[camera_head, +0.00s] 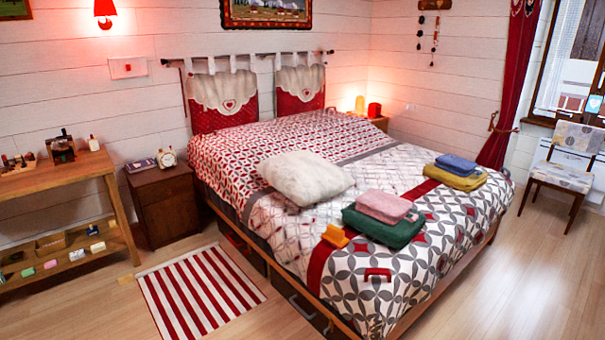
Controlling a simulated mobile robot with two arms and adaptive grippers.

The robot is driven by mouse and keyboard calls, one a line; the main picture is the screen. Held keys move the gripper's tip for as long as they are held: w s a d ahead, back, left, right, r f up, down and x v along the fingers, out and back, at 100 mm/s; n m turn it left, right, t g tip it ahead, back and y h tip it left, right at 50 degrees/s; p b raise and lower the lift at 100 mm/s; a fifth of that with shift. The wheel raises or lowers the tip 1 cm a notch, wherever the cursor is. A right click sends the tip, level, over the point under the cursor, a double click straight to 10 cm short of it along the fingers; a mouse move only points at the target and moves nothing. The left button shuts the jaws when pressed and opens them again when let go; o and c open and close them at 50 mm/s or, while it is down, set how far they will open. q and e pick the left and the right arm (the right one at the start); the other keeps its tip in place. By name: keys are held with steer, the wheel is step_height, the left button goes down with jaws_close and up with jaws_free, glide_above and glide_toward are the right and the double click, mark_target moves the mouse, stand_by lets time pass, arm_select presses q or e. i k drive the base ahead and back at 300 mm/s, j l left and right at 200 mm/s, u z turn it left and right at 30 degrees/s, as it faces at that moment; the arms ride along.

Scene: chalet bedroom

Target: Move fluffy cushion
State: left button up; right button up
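The fluffy cushion (305,177) is white and plump. It lies flat on the bed (425,235), left of the middle, on the patterned red, white and grey cover. Nothing touches it from above, and its whole top shows. Neither of my grippers is in the head view.
Folded pink and green towels (384,222) lie right of the cushion, with blue and yellow ones (456,171) farther right. Small orange (335,236) and red (377,274) items lie nearer. A nightstand (163,203) and striped rug (200,289) are left of the bed.

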mark_target(305, 179)
steer(key=i+j+z, duration=0.15)
steer(key=i+j, duration=0.25)
steer(key=i+j+z, duration=0.2)
steer(key=i+j, duration=0.2)
steer(key=i+j+z, duration=0.15)
steer(key=i+j, duration=0.2)
steer(key=j, duration=0.2)
